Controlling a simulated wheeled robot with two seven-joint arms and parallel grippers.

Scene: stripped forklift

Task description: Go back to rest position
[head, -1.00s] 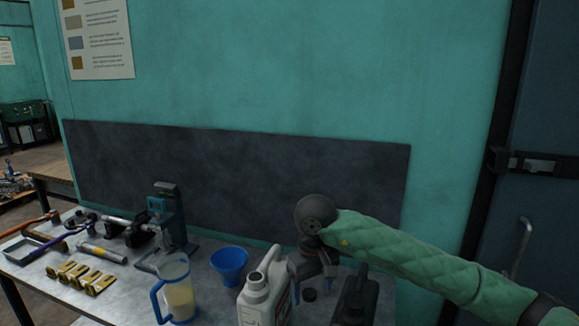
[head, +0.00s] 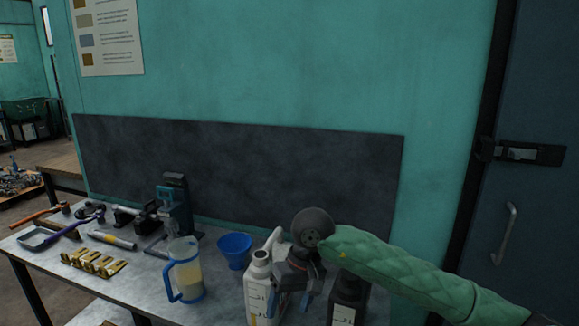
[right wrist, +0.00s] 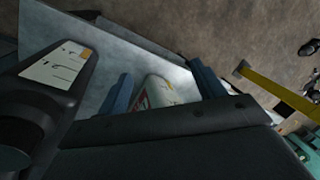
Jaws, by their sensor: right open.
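My right gripper (head: 289,301) hangs over the front of the workbench (head: 215,306), pointing down. It is open, and its blue-grey fingers partly cover the right side of a white jug (head: 259,289). A black jug (head: 346,297) stands to the right, partly behind my right arm. In the right wrist view, the spread fingers (right wrist: 164,88) have part of the white jug (right wrist: 158,92) showing between them. The black jug (right wrist: 55,68) is at the left there. I cannot tell whether a finger touches either jug. My left gripper is out of view.
A blue funnel (head: 235,248) and a clear pitcher with a blue handle (head: 187,276) stand left of the white jug. Yellow brackets (head: 94,262), a press-like tool (head: 176,205) and hand tools lie farther left. A dark panel (head: 240,170) backs the bench. Open floor shows at far left.

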